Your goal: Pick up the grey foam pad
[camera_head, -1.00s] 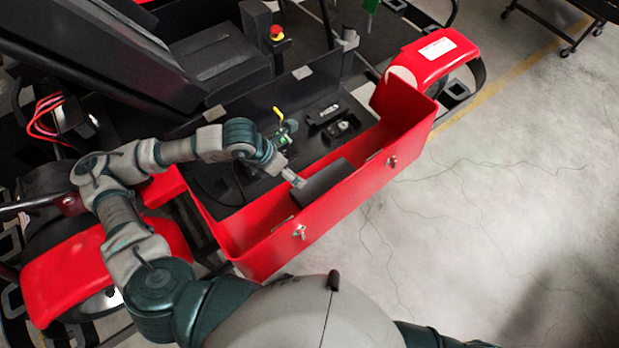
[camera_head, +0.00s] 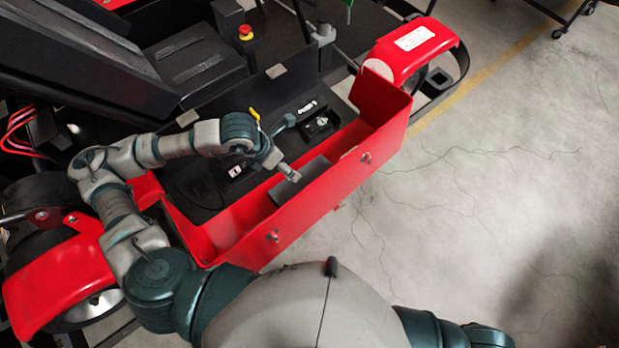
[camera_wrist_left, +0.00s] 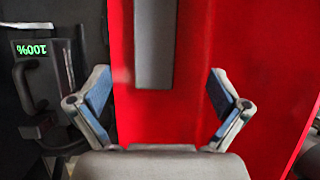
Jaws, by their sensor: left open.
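The grey foam pad (camera_head: 313,170) lies in the long red tray (camera_head: 340,178), partly covered by my left gripper in the head view. In the left wrist view the pad (camera_wrist_left: 155,45) is a dark grey strip running from the top edge to the middle of the picture, against the red tray. My left gripper (camera_head: 291,173) is over the pad. Its fingers (camera_wrist_left: 160,82) are spread wide and hold nothing. The near end of the pad lies between and beyond the fingertips, untouched. My right gripper is out of view.
Behind the tray is a black deck with small devices (camera_head: 318,122) and a yellow-handled part (camera_head: 254,115). A red stop button (camera_head: 245,31) and black seat stand further back. Red fenders (camera_head: 412,45) flank the tray. Concrete floor on the right is mostly clear.

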